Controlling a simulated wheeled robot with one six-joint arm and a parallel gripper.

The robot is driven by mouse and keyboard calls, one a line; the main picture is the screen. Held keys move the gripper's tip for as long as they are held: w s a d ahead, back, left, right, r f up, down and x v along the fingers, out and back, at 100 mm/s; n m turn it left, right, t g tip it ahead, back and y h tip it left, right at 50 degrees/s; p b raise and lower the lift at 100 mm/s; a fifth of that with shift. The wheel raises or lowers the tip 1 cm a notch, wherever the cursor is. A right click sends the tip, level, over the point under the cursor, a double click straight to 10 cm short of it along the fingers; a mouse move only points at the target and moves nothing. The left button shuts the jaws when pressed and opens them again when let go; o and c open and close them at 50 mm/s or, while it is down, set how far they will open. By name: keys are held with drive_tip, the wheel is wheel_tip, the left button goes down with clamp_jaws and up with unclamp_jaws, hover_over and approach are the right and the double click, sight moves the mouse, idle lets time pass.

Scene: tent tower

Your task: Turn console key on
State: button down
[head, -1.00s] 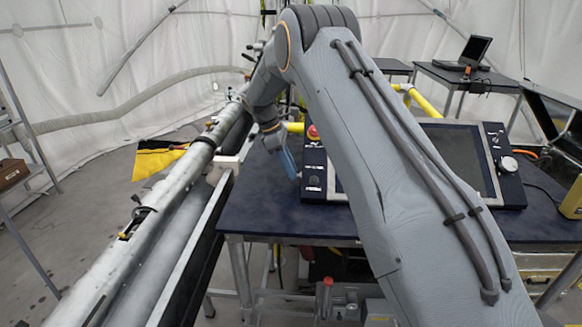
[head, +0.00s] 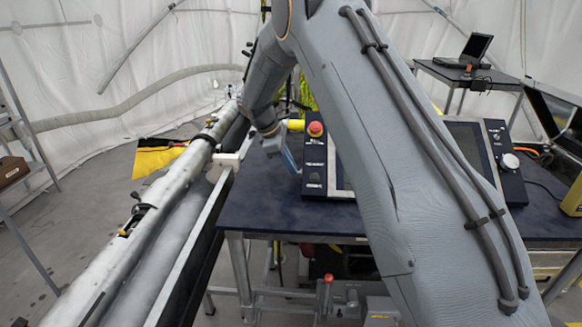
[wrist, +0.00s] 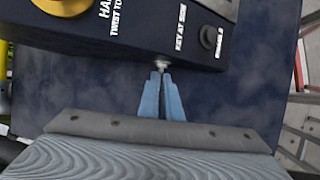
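The console (head: 314,165) stands on the dark blue table, with a red knob (head: 316,129) on its left panel. In the wrist view, the console's dark panel (wrist: 120,38) carries white lettering, including "KEY". A small silver key (wrist: 161,63) shows at the panel's lower edge, right at my fingertips. My gripper (wrist: 161,76) has its two blue fingers close together, with the key's end between the tips. The fingers hide most of the key, so its turn angle cannot be read. In the head view, my gripper (head: 294,165) is at the console's left side.
The blue table top (head: 270,205) is bare left of the console. A long grey tube (head: 165,205) runs along the table's left side. A laptop (head: 468,52) is on a table at the back right.

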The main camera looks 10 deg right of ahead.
drive_tip(key=t+b, duration=0.1)
drive_tip(key=b, duration=0.1)
drive_tip(key=t+h+b, duration=0.1)
drive_tip(key=t+b, duration=0.1)
drive_tip(key=shift+s+a+f+m, duration=0.15)
drive_tip(key=shift+s+f+m, duration=0.15)
drive_tip(key=shift+s+f, duration=0.1)
drive_tip(key=t+b, duration=0.1)
drive_tip(key=b, duration=0.3)
drive_tip(key=t+h+b, duration=0.1)
drive_tip(key=b, duration=0.4)
drive_tip(key=shift+s+f+m, duration=0.3)
drive_tip(key=shift+f+m, duration=0.1)
drive_tip(key=t+b, duration=0.1)
drive_tip(key=b, duration=0.3)
drive_tip(key=t+h+b, duration=0.1)
drive_tip(key=b, duration=0.3)
drive_tip(key=t+b, duration=0.1)
drive_tip(key=b, duration=0.4)
drive_tip(key=shift+s+a+f+m+h, duration=0.15)
drive_tip(key=shift+s+f+m+h, duration=0.15)
drive_tip(key=shift+f+m, duration=0.1)
drive_tip(key=shift+t+b, duration=0.5)
drive_tip(key=shift+b, duration=0.65)
drive_tip(key=shift+h+b, duration=0.3)
drive_tip(key=shift+b, duration=0.6)
drive_tip(key=shift+s+r+t+b, duration=0.15)
drive_tip(key=shift+t+b, duration=0.25)
drive_tip(key=shift+b, duration=0.45)
